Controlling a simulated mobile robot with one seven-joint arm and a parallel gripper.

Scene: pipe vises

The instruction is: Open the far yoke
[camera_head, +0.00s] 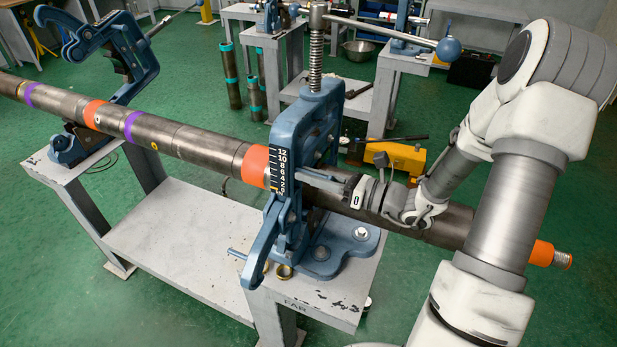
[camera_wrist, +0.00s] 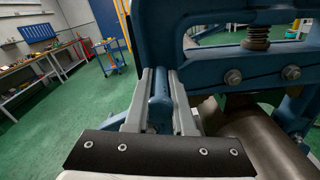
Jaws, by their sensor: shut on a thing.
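The far yoke (camera_head: 308,125) is a blue upright frame standing over the pipe (camera_head: 200,143), with a tall screw (camera_head: 316,55) and a T-bar handle on top. Its stand carries the label FAR. A blue hooked arm (camera_head: 262,240) hangs at its front left. My gripper (camera_head: 308,177) reaches in from the right, at the side of the yoke just above the pipe. In the wrist view my gripper (camera_wrist: 160,98) is shut on a rounded blue bar (camera_wrist: 160,90) beside the yoke frame. The bar's far end is hidden.
A second blue vise (camera_head: 110,48) at the upper left has its yoke swung up off the pipe. The pipe spans both grey stands (camera_head: 190,225) and passes under my arm. Workbenches stand at the back.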

